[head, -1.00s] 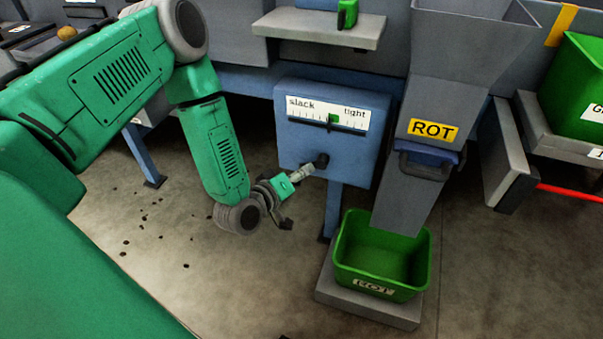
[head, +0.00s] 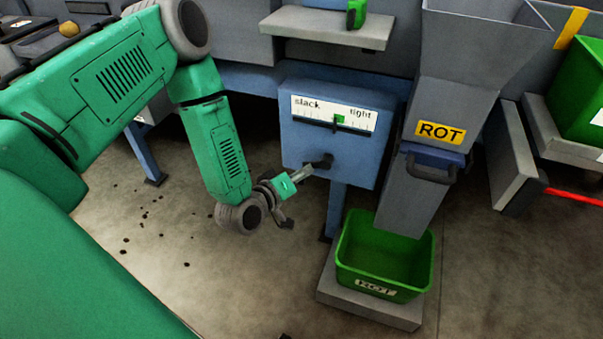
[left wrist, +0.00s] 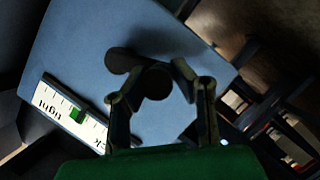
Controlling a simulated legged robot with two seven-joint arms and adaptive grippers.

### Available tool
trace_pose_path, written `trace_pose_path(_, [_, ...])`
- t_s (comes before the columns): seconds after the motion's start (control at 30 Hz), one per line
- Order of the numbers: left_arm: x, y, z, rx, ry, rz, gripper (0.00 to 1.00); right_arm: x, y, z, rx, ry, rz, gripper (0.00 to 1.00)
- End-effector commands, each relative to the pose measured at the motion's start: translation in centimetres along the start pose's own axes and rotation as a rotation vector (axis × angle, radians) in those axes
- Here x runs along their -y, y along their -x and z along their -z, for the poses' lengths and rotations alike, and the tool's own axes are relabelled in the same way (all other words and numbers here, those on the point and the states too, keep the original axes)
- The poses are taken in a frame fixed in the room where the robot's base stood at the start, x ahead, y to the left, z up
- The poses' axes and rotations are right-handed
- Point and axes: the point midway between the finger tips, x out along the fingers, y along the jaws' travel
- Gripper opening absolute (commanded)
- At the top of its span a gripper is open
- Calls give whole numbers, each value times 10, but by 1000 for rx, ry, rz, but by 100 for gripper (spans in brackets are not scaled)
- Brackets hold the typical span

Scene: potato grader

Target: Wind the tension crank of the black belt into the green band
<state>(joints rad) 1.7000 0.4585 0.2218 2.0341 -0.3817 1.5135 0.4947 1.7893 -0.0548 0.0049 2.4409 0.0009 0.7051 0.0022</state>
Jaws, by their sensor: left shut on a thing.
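The blue tension box (head: 300,150) carries a white slack-to-tight scale (head: 310,104) with a green band (head: 339,119) right of its middle. The scale also shows tilted in the left wrist view (left wrist: 92,128). A pointer is too small to make out. The dark crank (head: 327,160) sticks out from the box front below the scale. In the left wrist view its arm (left wrist: 121,60) leads to a round handle (left wrist: 154,84) between my fingers. My left gripper (head: 307,172) is shut on this handle. My right gripper is in neither view.
The grey ROT chute (head: 437,95) with a dark-handled flap (head: 431,166) stands close right of the box. A green ROT bin (head: 385,250) sits on a grey base below it. A grey shelf (head: 325,28) is above. The floor left of the box is open, with scattered dark bits.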

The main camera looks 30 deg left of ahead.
Motion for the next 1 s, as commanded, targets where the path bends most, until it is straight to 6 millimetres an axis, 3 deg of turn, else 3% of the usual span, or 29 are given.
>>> trace_pose_path(0.73, [-7,-1,-2,3,3,-15,0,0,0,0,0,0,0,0])
trace_pose_path(0.77, [-7,-1,-2,3,3,-15,28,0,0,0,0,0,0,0])
trace_pose_path(0.8, [-6,-1,-1,3,3,-15,41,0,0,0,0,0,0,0])
trace_pose_path(1.0, [-3,-1,-1,3,3,-9,41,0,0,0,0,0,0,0])
